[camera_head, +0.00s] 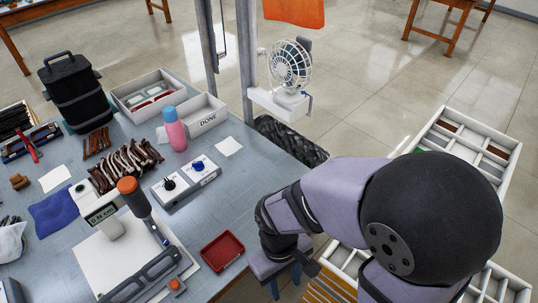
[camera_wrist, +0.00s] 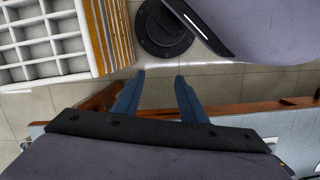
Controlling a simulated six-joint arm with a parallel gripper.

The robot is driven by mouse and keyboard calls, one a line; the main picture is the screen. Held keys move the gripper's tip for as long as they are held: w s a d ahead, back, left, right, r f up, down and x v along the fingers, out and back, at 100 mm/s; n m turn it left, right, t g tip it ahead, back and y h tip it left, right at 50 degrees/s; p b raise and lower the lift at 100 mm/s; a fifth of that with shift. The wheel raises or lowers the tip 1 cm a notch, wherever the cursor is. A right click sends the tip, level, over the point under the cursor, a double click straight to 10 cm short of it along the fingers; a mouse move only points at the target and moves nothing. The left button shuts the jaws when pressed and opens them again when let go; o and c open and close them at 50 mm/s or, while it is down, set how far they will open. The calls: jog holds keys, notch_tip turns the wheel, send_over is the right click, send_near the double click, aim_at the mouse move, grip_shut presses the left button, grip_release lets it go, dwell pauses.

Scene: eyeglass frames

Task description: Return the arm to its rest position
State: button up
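My gripper (camera_head: 284,282) hangs off the right front edge of the blue-grey worktable (camera_head: 222,193), near the red tray. Its blue fingers show apart in the wrist view (camera_wrist: 159,92), with nothing between them. My arm is folded, with its large dark joint covering much of the lower right of the head view. Part of the compartment rack behind it is hidden.
A white compartment rack (camera_head: 509,143) stands right; its cells show in the wrist view (camera_wrist: 40,40). A red tray (camera_head: 222,251) lies near the table edge. A fan (camera_head: 290,68), DONE box (camera_head: 207,122) and pink bottle (camera_head: 175,130) stand farther back.

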jog(key=w+d+r+m, duration=0.1)
jog(key=d+m, duration=0.1)
jog(key=d, duration=0.1)
jog(key=w+d+r+m+t, duration=0.1)
jog(key=w+d+m, duration=0.1)
jog(key=d, duration=0.2)
jog(key=w+d+r+m+y, duration=0.1)
jog(key=w+d+r+m, duration=0.1)
jog(key=d, duration=0.2)
jog(key=shift+d+m+t, duration=0.15)
jog(key=shift+m+t, duration=0.25)
